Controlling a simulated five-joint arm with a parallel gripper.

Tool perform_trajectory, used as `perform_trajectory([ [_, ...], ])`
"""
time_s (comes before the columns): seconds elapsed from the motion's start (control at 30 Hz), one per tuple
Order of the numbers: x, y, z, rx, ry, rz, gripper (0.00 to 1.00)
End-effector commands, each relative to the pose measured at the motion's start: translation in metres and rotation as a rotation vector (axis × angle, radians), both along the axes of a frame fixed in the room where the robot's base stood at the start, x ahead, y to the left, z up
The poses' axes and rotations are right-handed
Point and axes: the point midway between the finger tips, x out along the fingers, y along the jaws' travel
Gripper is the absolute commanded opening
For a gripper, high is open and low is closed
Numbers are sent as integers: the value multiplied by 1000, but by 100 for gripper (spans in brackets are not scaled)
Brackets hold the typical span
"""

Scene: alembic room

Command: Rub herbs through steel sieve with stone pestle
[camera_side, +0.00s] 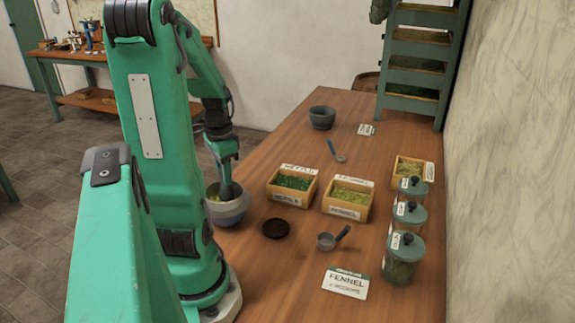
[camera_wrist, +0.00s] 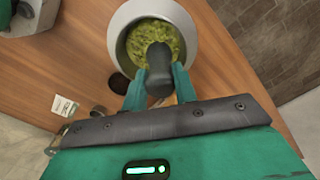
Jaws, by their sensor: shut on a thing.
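My gripper (camera_wrist: 159,95) is shut on a dark stone pestle (camera_wrist: 159,60), which shows between its green fingers in the wrist view. The pestle's far end is over or in a round grey bowl (camera_wrist: 119,45) that holds yellow-green chopped herbs (camera_wrist: 141,37). Whether the pestle presses on the herbs, I cannot tell. In the side view the bowl (camera_side: 232,213) stands at the table's left edge beside my arm, with my gripper (camera_side: 228,188) reaching down into it. Whether a steel sieve is in the bowl, I cannot tell.
Two wooden boxes of green herbs (camera_side: 292,184) (camera_side: 350,194) stand right of the bowl. A dark disc (camera_side: 276,229), a small metal scoop (camera_side: 327,241) and a FENNEL card (camera_side: 345,283) lie nearer. Lidded jars (camera_side: 403,260) line the right. A dark mortar (camera_side: 322,117) stands farther back.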

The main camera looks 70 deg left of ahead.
Motion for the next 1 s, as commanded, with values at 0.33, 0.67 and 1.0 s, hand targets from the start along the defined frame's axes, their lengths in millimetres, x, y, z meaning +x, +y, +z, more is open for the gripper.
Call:
perform_trajectory([
  [0.33,2,0,0,1,-1,-1,0],
  [0.67,5,-14,-1,0,0,-2,0],
  [1.0,4,-18,-2,-4,2,-1,0],
])
